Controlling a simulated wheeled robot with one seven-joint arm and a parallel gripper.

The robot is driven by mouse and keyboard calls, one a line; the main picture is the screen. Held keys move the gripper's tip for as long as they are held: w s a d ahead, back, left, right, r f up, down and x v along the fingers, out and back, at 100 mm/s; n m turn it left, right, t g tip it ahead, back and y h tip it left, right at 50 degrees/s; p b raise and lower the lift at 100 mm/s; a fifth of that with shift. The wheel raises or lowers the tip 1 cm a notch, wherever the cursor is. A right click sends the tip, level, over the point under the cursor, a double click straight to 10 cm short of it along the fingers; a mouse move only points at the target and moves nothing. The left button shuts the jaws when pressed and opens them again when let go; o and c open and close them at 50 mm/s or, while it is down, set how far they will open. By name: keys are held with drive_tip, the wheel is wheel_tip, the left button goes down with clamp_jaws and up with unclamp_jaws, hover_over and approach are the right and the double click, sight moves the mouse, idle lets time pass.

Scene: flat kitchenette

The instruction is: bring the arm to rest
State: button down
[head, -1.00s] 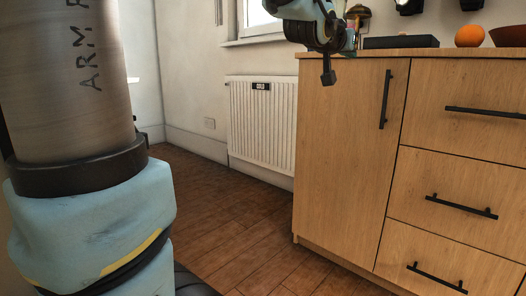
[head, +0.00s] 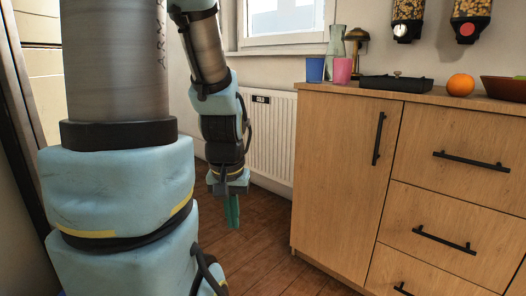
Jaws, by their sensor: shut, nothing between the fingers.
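My arm shows at the left in the head view, with its lower links close to the camera. My gripper (head: 232,212) hangs pointing down in front of the radiator, to the left of the wooden cabinet and apart from it. Its greenish fingers are together with nothing seen between them. Part of the arm is hidden behind its own near links.
A wooden cabinet (head: 335,185) with black handles fills the right. On its top are a blue cup (head: 315,70), a pink cup (head: 342,71), a black tray (head: 396,83), an orange (head: 460,82) and a brown bowl (head: 505,89). A white radiator (head: 270,140) stands behind my gripper.

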wheel_tip(320, 180, up, 35)
drive_tip(key=p, duration=3.3)
drive_tip(key=shift+f, duration=0.15)
drive_tip(key=shift+w, duration=0.1)
